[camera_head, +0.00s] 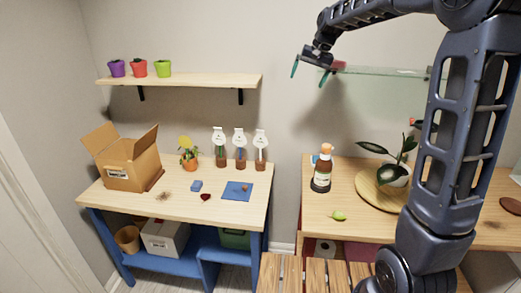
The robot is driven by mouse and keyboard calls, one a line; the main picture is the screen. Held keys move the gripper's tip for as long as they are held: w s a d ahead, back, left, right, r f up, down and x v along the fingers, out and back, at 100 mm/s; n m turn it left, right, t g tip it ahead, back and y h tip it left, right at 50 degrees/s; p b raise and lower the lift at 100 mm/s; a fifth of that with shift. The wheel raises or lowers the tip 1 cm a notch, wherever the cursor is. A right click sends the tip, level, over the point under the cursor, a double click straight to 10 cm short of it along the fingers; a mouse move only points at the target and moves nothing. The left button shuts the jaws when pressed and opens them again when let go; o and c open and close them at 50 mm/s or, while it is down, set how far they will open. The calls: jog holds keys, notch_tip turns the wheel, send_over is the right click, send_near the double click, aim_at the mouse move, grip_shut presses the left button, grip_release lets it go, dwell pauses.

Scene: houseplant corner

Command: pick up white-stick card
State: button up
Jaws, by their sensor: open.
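Three white cards on sticks stand upright in small brown pots in a row at the back right of the left table. The right one (260,137) seems to have the white stick. The left card (219,134) has a greenish stick and the middle card (239,136) a bluish one. My gripper (309,73) is open and empty, with teal fingertips. It is high up, to the right of the cards and well apart from them, in front of the wall.
The left table (135,201) also holds an open cardboard box (131,168), a yellow-topped plant (188,156) and a blue mat (237,191). A wall shelf (185,80) with three pots hangs above. A brown bottle (322,171) and a glass shelf (385,71) are at right.

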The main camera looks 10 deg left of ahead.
jog(key=w+a+f, duration=0.3)
jog(key=w+a, duration=0.3)
jog(key=a, duration=0.1)
jog(key=g, duration=0.2)
send_near(262, 136)
jog(key=x, duration=0.6)
jog(key=shift+w+a+r, duration=0.2)
jog(key=shift+a, duration=0.2)
jog(key=shift+d+x, duration=0.15)
jog(key=shift+x, duration=0.7)
jog(key=shift+d+x, duration=0.15)
jog(key=shift+x, duration=0.75)
jog(key=shift+d+x, duration=0.2)
jog(key=shift+x, duration=0.65)
jog(key=shift+s+f, duration=0.15)
jog(key=shift+f, duration=0.05)
jog(key=c, duration=1.7)
jog(key=shift+o, duration=0.2)
jog(key=shift+r, duration=0.1)
